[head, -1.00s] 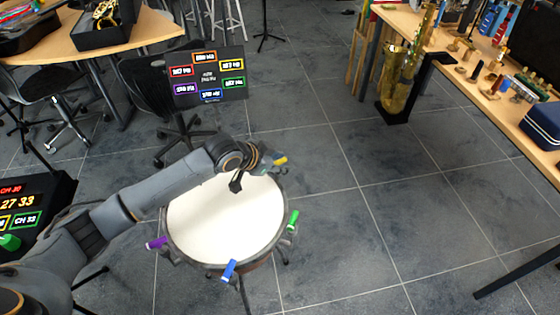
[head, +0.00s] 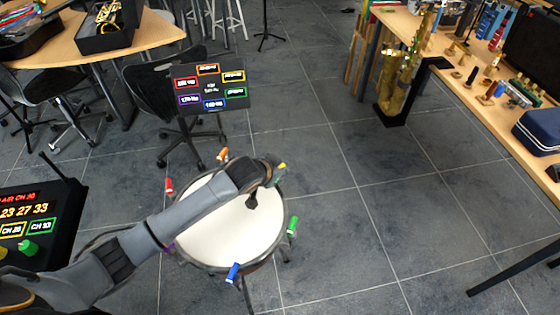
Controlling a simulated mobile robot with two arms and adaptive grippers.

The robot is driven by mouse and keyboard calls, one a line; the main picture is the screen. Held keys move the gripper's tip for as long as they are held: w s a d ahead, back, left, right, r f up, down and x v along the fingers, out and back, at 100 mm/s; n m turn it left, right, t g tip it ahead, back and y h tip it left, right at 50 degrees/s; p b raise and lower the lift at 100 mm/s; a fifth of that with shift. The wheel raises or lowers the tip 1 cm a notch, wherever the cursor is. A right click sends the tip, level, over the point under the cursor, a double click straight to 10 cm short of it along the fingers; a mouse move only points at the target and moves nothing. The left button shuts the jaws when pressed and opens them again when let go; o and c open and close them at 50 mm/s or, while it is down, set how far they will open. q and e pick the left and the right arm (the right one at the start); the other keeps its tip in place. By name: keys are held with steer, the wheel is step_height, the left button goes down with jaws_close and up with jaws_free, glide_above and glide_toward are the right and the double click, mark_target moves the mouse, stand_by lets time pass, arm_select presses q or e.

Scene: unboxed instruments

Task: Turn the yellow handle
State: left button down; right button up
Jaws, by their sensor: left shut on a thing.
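A drum with a white head (head: 225,235) stands on the floor, with coloured handles around its rim. The yellow handle (head: 282,166) is at the far right of the rim, and only its tip shows. My left gripper (head: 275,174) is at that handle and shut on it; my wrist hides most of the fingers. The orange handle (head: 223,154) and red handle (head: 169,186) are at the far left. The green handle (head: 292,225) is at the right, the blue one (head: 233,271) at the near side. The purple handle (head: 168,247) is partly behind my arm. My right gripper is out of view.
A screen with coloured labels (head: 212,88) stands behind the drum. A black console (head: 40,225) with a lit display and knobs is at the left. A table with instruments (head: 470,80) is at the right. The floor right of the drum is clear.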

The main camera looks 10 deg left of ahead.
arm_select(q)
steer(key=shift+n+y+p, duration=0.7)
steer(key=shift+n+y, duration=0.2)
steer(key=shift+n, duration=0.2)
steer(key=shift+a+n+y+p, duration=0.1)
steer(key=shift+n+y+p, duration=0.25)
steer(key=shift+n+y, duration=0.45)
steer(key=c, duration=1.3)
jaws_free()
steer(key=shift+c, duration=0.2)
steer(key=shift+s+r, duration=0.15)
steer(key=v, duration=1.1)
steer(key=shift+s, duration=0.35)
